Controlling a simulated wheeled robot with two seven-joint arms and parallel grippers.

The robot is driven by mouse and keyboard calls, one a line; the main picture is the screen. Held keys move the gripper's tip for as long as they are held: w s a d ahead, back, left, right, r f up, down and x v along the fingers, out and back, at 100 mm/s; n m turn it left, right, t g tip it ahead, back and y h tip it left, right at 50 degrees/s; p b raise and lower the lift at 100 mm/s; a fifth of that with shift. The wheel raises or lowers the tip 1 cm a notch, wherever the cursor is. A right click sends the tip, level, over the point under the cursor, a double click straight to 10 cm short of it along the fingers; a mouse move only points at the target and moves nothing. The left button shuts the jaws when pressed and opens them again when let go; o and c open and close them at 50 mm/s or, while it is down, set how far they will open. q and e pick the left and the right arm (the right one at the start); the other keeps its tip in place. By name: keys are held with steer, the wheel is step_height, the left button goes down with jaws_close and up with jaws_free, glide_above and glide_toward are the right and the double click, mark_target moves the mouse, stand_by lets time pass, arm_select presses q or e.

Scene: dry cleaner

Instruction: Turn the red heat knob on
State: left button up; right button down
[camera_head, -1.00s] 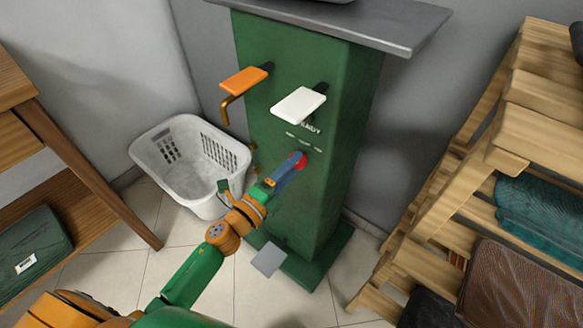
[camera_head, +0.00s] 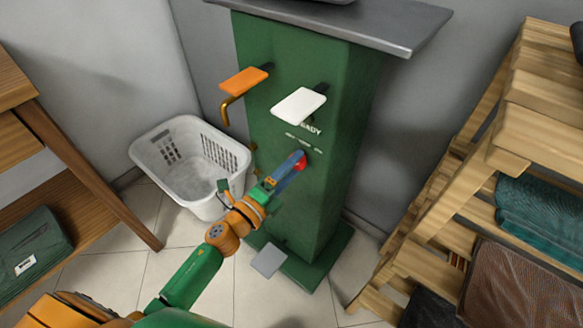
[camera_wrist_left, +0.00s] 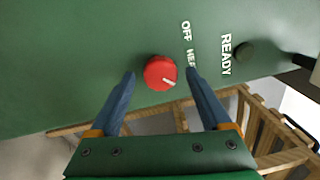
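The red heat knob (camera_wrist_left: 160,72) is on the green machine column (camera_head: 310,200), with a white pointer line on its face. In the wrist view the labels OFF (camera_wrist_left: 186,31) and a partly hidden HE... (camera_wrist_left: 192,57) stand beside it. My left gripper (camera_wrist_left: 160,75) is open, with one blue finger on each side of the knob. I cannot tell whether the fingers touch it. In the head view the left gripper (camera_head: 297,162) covers most of the knob (camera_head: 301,164). My right gripper is not in view.
An orange lever (camera_head: 244,81) and a white lever (camera_head: 298,104) stick out above the knob. A white laundry basket (camera_head: 190,165) stands left of the column. A wooden shelf (camera_head: 520,130) with folded cloths is at the right. A grey pedal (camera_head: 268,260) is low down.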

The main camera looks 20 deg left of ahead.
arm_select(q)
steer(key=shift+s+a, duration=0.1)
steer(key=shift+s, duration=0.1)
steer(key=v, duration=0.6)
steer(key=shift+s, duration=0.3)
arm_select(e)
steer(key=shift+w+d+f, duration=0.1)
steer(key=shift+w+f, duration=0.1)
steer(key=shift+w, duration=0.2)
arm_select(q)
steer(key=shift+a+f, duration=0.1)
steer(key=shift+f, duration=0.05)
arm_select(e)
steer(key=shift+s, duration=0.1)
